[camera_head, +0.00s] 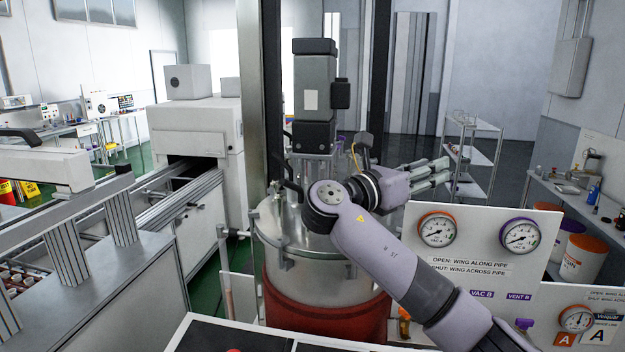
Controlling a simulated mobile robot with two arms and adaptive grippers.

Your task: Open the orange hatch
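I cannot make out an orange hatch in this view. A vessel with a grey metal lid (283,236), clamps at its rim and a red lower band (325,312) stands in the middle. My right arm comes in from the lower right and bends over the lid, hiding part of it. My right gripper (440,174) points right, behind and above the gauge panel, with its fingers close to each other. Their gap is too small to judge, and I see nothing held. A small orange part (404,326) shows low beside the vessel, partly hidden by my arm. My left gripper is out of view.
A motor unit (316,95) rises above the lid between upright posts. A white panel (480,215) with two gauges stands at the right, a wire shelf (470,155) behind it. A conveyor (165,215) runs along the left. A workbench (590,190) lines the right wall.

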